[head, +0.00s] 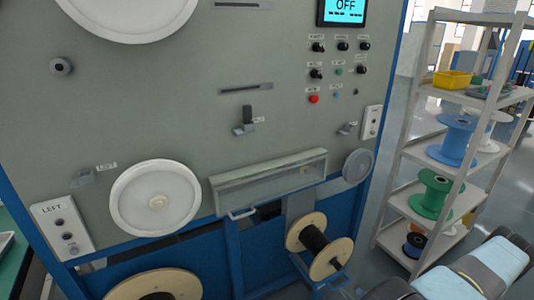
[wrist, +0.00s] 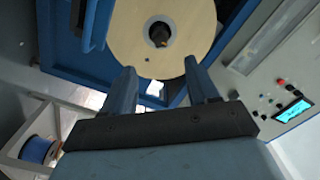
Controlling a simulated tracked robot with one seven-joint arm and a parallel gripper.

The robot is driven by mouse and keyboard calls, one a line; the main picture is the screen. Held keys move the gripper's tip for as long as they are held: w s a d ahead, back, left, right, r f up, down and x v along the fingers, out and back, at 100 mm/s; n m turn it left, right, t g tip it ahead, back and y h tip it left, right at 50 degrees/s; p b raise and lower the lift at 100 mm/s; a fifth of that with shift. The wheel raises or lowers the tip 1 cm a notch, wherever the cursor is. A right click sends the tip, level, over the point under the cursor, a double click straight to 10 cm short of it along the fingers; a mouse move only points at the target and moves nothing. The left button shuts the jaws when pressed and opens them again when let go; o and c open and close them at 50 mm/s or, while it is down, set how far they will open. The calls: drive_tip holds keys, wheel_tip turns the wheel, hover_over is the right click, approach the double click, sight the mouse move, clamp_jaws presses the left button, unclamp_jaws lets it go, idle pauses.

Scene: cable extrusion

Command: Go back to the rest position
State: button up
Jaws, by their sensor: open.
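My gripper (wrist: 158,88) shows in the wrist view with its two fingers apart and nothing between them. Beyond the fingertips is the flat face of a wooden spool (wrist: 178,22) with a dark hub hole. I cannot tell whether the fingertips touch it. In the head view, parts of my arm show at the lower right corner, and my gripper is not visible there. A wooden spool with black cable (head: 318,247) sits on a holder at the low front of the machine.
The grey machine panel (head: 215,130) fills the left and middle, with a screen (head: 343,11) reading OFF. A shelf rack (head: 408,145) stands on the right with a blue spool (head: 452,140), a green spool (head: 436,193) and a yellow bin (head: 452,80). Another wooden spool (head: 155,285) is at the bottom left.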

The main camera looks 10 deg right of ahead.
drive_tip(key=w+d+r+n+g+y, duration=0.1)
drive_tip(key=w+r+n+g+y, duration=0.25)
drive_tip(key=r, duration=0.65)
drive_tip(key=w+a+r+n+g+y, duration=0.1)
drive_tip(key=w+a+r+n+g, duration=0.2)
drive_tip(key=r, duration=0.7)
drive_tip(key=w+a+r+g, duration=0.1)
drive_tip(key=a+r+g, duration=0.35)
drive_tip(key=r, duration=0.55)
drive_tip(key=w+a+r+n+g+y, duration=0.1)
drive_tip(key=w+a+r+n+g, duration=0.3)
drive_tip(key=r, duration=0.7)
drive_tip(key=s+a+r+m+g+h, duration=0.1)
drive_tip(key=s+a+r+h, duration=0.35)
drive_tip(key=r, duration=0.45)
drive_tip(key=s+a+r+m+g+h, duration=0.1)
drive_tip(key=s+a+r+h, duration=0.3)
drive_tip(key=r, duration=0.4)
drive_tip(key=s+a+r+m+t+h, duration=0.1)
drive_tip(key=s+a+r+t, duration=0.1)
drive_tip(key=s+r, duration=0.4)
drive_tip(key=s+a+r+m+t+h, duration=0.1)
drive_tip(key=s+a+r+t+h, duration=0.1)
drive_tip(key=s+r, duration=0.3)
drive_tip(key=shift+s+a+r+t, duration=0.2)
drive_tip(key=shift+s+r+t, duration=0.2)
drive_tip(key=shift+s+t, duration=0.9)
drive_tip(key=shift+s+g, duration=0.35)
drive_tip(key=shift+g, duration=0.05)
drive_tip(key=shift+c, duration=0.2)
